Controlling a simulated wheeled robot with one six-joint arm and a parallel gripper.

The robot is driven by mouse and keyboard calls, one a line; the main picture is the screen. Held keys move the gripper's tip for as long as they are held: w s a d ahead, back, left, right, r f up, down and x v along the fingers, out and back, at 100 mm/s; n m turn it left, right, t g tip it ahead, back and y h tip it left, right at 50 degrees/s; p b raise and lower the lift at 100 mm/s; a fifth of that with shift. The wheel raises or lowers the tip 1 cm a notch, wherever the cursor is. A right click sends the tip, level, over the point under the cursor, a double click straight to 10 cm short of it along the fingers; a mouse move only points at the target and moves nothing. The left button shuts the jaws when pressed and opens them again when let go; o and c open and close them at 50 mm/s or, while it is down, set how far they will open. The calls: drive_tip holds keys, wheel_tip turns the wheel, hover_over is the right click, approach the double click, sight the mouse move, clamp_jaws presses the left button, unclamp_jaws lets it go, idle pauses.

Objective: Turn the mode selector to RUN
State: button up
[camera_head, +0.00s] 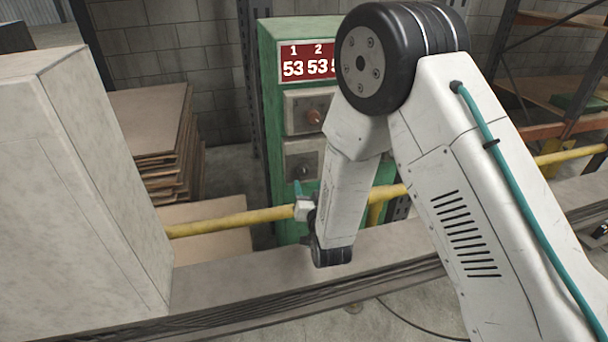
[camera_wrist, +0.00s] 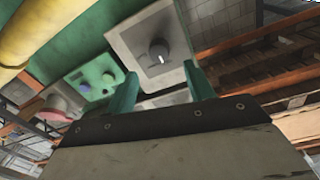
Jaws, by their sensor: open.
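In the wrist view a dark round knob (camera_wrist: 159,52) with a white pointer mark sits on a light grey plate (camera_wrist: 126,38); it looks like the mode selector. Its lettering is too small to read. My gripper (camera_wrist: 160,74) is open, its two teal fingers apart and empty. The knob shows beyond the gap between the fingertips, and I see no contact. In the head view my gripper (camera_head: 298,187) is small and partly hidden by my arm, in front of the lower grey box (camera_head: 312,158) on the green cabinet (camera_head: 268,95).
A yellow rail (camera_head: 225,223) crosses in front of the cabinet, above a grey ledge (camera_head: 240,275). A pale block (camera_head: 85,190) stands at left. The wrist view shows a green button panel (camera_wrist: 98,92) and a red button (camera_wrist: 60,108) left of the knob.

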sight(304, 172)
drive_tip(key=x, duration=0.7)
drive_tip(key=c, duration=1)
